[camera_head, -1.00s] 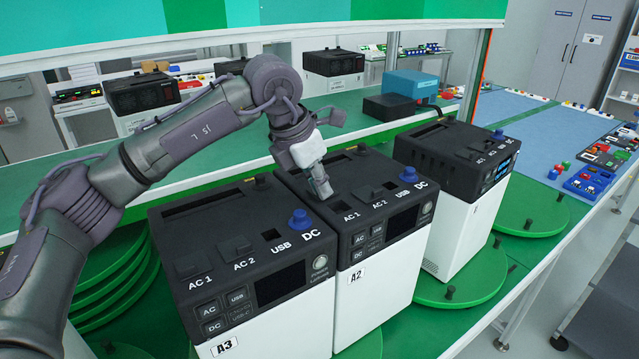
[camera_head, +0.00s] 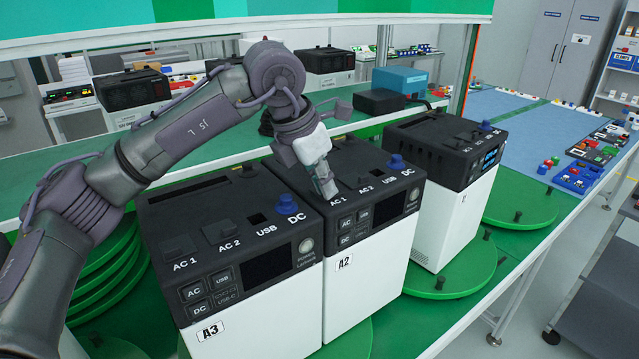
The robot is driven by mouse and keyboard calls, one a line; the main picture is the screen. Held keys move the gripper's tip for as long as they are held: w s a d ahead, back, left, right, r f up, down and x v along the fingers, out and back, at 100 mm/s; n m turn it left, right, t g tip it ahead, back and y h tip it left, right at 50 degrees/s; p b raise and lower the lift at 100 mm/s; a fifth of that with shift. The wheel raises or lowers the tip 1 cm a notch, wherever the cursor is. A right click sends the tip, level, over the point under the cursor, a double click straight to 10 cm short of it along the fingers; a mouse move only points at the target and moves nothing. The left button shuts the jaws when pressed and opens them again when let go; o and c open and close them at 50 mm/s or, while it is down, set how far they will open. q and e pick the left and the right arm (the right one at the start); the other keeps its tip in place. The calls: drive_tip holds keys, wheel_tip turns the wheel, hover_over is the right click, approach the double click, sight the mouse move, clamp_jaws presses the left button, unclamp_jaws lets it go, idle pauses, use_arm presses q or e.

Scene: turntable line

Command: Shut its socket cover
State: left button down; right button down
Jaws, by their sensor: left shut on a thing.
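The A2 power unit (camera_head: 364,262) is a white box with a black top, standing in the middle. Its top has sockets labelled AC 1, AC 2, USB and DC, and a blue DC cap (camera_head: 396,162). My left gripper (camera_head: 327,186) reaches down onto the left part of this top, by the AC 1 label. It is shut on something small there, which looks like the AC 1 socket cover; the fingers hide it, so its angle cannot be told. The AC 2 cover (camera_head: 364,178) appears flat. My right gripper is not in view.
Unit A3 (camera_head: 262,300) stands close on the left, with its own blue cap (camera_head: 287,204). A third unit (camera_head: 447,215) stands on a green turntable (camera_head: 455,283) to the right. A black box (camera_head: 378,102) and a blue box (camera_head: 400,80) sit behind.

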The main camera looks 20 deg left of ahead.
use_arm(q)
drive_tip(key=c, duration=1.5)
unclamp_jaws()
drive_tip(key=shift+s+d+f, duration=0.1)
drive_tip(key=shift+o, duration=1.1)
drive_tip(key=shift+d, duration=0.2)
drive_tip(key=shift+a+r, duration=0.35)
drive_tip(key=shift+r, duration=0.25)
drive_tip(key=v, duration=1.1)
drive_tip(key=shift+s+d, duration=0.15)
drive_tip(key=shift+d, duration=0.1)
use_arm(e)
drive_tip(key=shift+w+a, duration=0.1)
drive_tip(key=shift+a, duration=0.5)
use_arm(q)
drive_tip(key=shift+f, duration=0.1)
